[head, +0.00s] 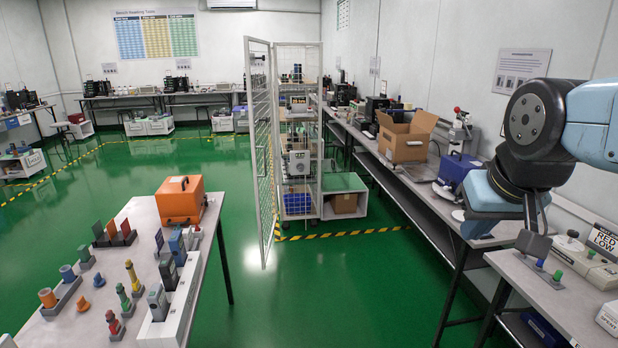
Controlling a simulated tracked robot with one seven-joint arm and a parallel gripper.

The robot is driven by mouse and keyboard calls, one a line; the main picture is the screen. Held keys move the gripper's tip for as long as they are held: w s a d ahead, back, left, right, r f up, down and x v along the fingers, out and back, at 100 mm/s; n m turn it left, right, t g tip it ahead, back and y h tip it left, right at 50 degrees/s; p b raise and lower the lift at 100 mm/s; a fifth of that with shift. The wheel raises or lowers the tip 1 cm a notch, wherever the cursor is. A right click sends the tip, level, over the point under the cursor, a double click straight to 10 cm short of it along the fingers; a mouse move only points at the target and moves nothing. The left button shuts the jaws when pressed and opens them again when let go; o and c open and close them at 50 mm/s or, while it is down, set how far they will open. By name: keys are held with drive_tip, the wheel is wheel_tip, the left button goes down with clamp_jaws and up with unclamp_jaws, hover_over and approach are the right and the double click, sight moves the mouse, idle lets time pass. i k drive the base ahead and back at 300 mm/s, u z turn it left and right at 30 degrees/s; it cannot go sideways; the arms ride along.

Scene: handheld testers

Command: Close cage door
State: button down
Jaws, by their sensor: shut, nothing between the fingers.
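The cage (320,130) is a tall white-framed wire enclosure at the middle back in the head view, with shelves of equipment inside. Its cage door (258,150) is a narrow wire-mesh panel in a white frame. The door stands open, swung out toward me on the left side of the cage, so the front is uncovered. My gripper (536,246) is at the right, pointing down near the right-hand bench. It is shut and empty, far from the door. A latch or handle on the door is too small to make out.
A table (240,268) with an orange case (180,200) and coloured parts stands at front left. A long bench (425,195) with an open cardboard box (405,138) runs along the right wall. Green floor (340,275) lies clear between them.

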sight(246, 37)
drive_tip(key=i, duration=1.65)
drive_tip(key=u, duration=0.95)
drive_tip(key=k, duration=0.65)
drive_tip(key=u, duration=0.1)
drive_tip(key=i, duration=1.7)
drive_tip(key=z, duration=0.6)
